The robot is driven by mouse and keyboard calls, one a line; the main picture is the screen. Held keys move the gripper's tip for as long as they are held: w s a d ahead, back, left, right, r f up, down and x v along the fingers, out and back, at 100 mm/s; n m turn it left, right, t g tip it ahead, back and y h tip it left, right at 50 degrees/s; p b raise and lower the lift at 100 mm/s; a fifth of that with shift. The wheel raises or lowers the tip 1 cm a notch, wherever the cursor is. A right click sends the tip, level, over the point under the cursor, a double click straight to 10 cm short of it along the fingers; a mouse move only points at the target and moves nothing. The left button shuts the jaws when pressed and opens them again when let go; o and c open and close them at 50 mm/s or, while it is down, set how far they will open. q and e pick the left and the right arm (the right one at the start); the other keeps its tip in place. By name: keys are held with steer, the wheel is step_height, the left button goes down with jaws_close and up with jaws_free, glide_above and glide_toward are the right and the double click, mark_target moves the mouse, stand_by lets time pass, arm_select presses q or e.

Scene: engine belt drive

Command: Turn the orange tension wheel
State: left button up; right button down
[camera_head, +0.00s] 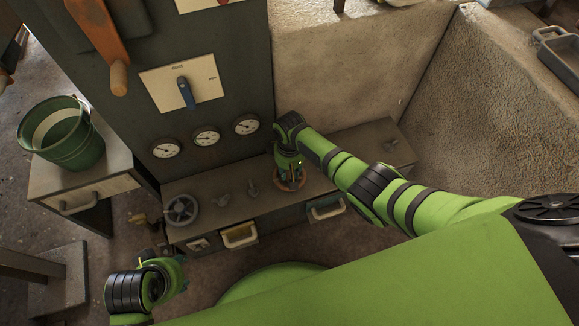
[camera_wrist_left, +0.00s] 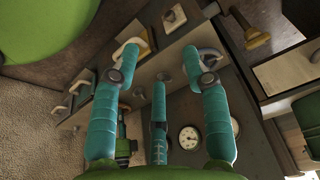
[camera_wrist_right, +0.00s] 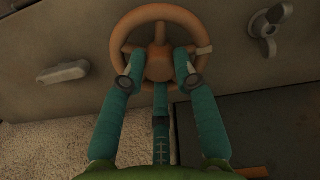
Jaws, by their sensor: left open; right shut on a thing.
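The orange tension wheel (camera_head: 291,187) is mounted on the low grey bench, in front of the panel with gauges. In the right wrist view the same wheel (camera_wrist_right: 160,12) shows its round rim, spokes and centre hub. My right gripper (camera_wrist_right: 160,75) is shut on the wheel, its fingers on either side of the hub. In the head view my right gripper (camera_head: 289,165) covers much of the wheel from above. My left gripper (camera_head: 168,262) is off the bench's front left, away from the wheel. In the left wrist view my left gripper (camera_wrist_left: 165,65) is open and empty.
A grey handwheel (camera_head: 181,210) and small grey valve knobs (camera_head: 253,188) are on the bench left of the orange wheel. Drawer handles (camera_head: 239,236) stick out in front. A panel with gauges (camera_head: 206,136) stands behind. A green bucket (camera_head: 66,140) stands at left.

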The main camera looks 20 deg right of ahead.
arm_select(q)
steer(key=shift+w+f+p, duration=0.1)
steer(key=shift+f+p, duration=0.45)
steer(key=shift+f, duration=1.4)
arm_select(e)
steer(key=shift+s+f+m, duration=0.1)
steer(key=shift+s+m, duration=0.05)
steer(key=shift+m, duration=0.55)
steer(key=shift+s+f+m, duration=0.1)
steer(key=shift+m, duration=0.6)
arm_select(q)
steer(key=shift+d, duration=0.1)
arm_select(e)
steer(key=c, duration=0.9)
jaws_free()
steer(key=shift+c, duration=0.2)
steer(key=shift+r, duration=0.1)
steer(key=shift+w, duration=0.15)
steer(key=shift+r, duration=0.7)
step_height(320, 180, up, 11)
steer(key=shift+f, duration=0.2)
